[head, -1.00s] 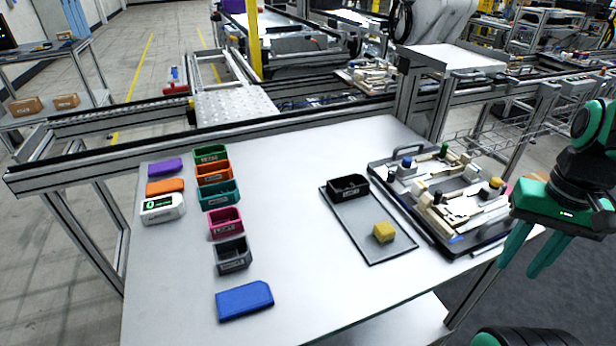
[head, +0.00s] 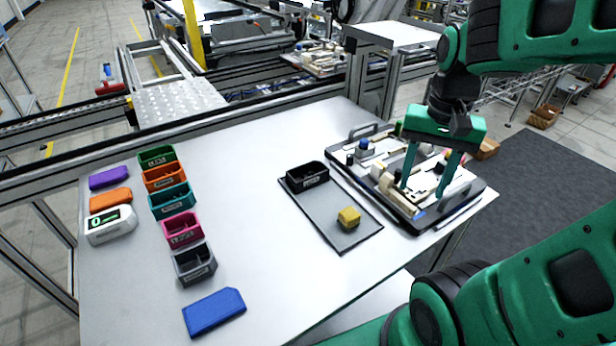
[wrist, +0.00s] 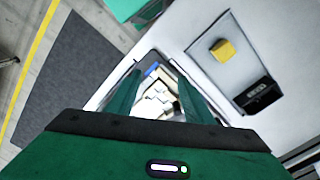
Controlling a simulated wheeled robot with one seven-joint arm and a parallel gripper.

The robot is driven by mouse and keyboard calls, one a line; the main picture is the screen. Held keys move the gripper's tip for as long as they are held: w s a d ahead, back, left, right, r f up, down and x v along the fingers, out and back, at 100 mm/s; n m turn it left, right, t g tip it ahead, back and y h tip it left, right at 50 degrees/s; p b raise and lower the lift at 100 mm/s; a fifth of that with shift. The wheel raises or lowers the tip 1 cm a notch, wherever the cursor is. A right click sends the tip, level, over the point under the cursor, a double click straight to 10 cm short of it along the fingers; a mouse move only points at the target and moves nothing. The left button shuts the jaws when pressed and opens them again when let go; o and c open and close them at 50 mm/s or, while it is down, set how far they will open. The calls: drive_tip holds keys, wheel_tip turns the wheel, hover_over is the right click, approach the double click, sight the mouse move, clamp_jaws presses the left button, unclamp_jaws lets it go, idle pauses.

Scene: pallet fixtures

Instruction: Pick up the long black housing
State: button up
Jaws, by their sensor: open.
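The black housing (head: 307,178) is an open-topped box with a pale label on its side. It sits at the far end of a flat grey tray (head: 335,236) on the table. It also shows at the right of the wrist view (wrist: 257,95). A yellow block (head: 348,218) lies on the same tray, nearer the front. My gripper (head: 422,191) is open and empty, pointing down over the dark fixture tray, to the right of the housing and clear of it. In the wrist view its two fingers (wrist: 160,72) stand apart with the fixture parts between them.
The dark fixture tray (head: 338,167) with a handle holds several parts at the table's right. Several coloured bins (head: 182,230), lids and a white display device (head: 111,226) stand at the left. A blue lid (head: 214,312) lies in front. The middle of the table is clear.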

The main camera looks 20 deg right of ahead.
drive_tip(key=w+a+r+m, duration=0.1)
drive_tip(key=w+a+m, duration=0.15)
drive_tip(key=w, duration=0.35)
drive_tip(key=w+a+r+m, duration=0.1)
drive_tip(key=w+a, duration=0.2)
drive_tip(key=w, duration=0.3)
drive_tip(key=m, duration=0.4)
hover_over(308, 175)
drive_tip(key=f, duration=0.6)
drive_tip(key=shift+w+d, duration=0.2)
drive_tip(key=shift+w, duration=0.05)
drive_tip(key=shift+s+a+f, duration=0.1)
drive_tip(key=shift+f, duration=1.3)
drive_tip(key=shift+s+a+f, duration=0.1)
drive_tip(key=shift+f, duration=1.25)
drive_tip(key=c, duration=0.8)
